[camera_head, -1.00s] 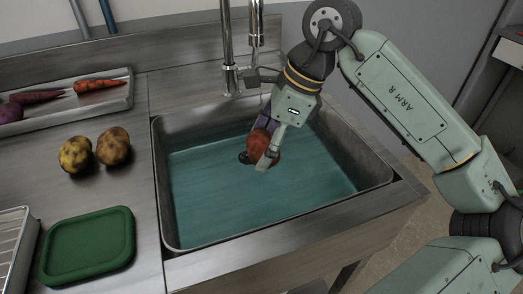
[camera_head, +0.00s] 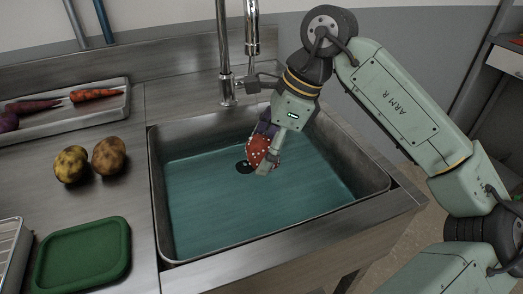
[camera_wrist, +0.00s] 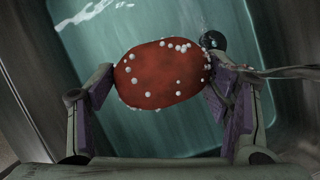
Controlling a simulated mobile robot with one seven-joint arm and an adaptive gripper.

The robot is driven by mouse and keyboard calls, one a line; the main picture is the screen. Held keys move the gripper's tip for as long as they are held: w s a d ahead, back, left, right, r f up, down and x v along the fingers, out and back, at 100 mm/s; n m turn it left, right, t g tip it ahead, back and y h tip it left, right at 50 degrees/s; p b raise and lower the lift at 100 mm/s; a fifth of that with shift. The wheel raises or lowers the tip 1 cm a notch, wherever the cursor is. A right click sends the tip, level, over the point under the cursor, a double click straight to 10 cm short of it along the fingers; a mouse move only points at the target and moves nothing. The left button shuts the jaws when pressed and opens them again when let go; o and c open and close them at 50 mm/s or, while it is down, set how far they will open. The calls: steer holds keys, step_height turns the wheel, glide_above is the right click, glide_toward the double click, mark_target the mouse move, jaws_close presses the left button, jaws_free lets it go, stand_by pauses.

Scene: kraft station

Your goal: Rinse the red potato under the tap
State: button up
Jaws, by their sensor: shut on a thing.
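The red potato (camera_head: 262,150) is held between the fingers of my gripper (camera_head: 265,148), inside the sink and above its floor. In the wrist view the potato (camera_wrist: 160,75) sits between the two purple-padded fingers of my gripper (camera_wrist: 165,98) and is dotted with white droplets. The tap (camera_head: 252,40) stands at the sink's back edge, its spout up and behind my gripper. The sink (camera_head: 220,205) has a teal bottom with a dark round drain (camera_head: 243,167) just left of the potato. A white streak and a thin pale stream show in the wrist view.
Two brownish potatoes (camera_head: 108,156) lie on the steel counter left of the sink. A green board (camera_head: 84,254) lies in front of them. A metal tray (camera_head: 75,118) with carrots (camera_head: 97,95) is at the back left. A wire rack (camera_head: 12,255) stands at the front left.

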steer(key=shift+s+d, duration=0.15)
steer(key=shift+d, duration=0.35)
steer(key=shift+a, duration=0.15)
steer(key=shift+w+a+b, duration=0.2)
steer(key=shift+a+b, duration=0.15)
steer(key=shift+a, duration=0.15)
steer(key=shift+d, duration=0.2)
steer(key=shift+s+d, duration=0.2)
steer(key=shift+d, duration=0.2)
steer(key=s+a+b, duration=0.2)
steer(key=s+b, duration=0.1)
steer(key=s, duration=0.4)
steer(key=shift+s, duration=0.35)
steer(key=shift+a, duration=0.1)
stand_by(1.2)
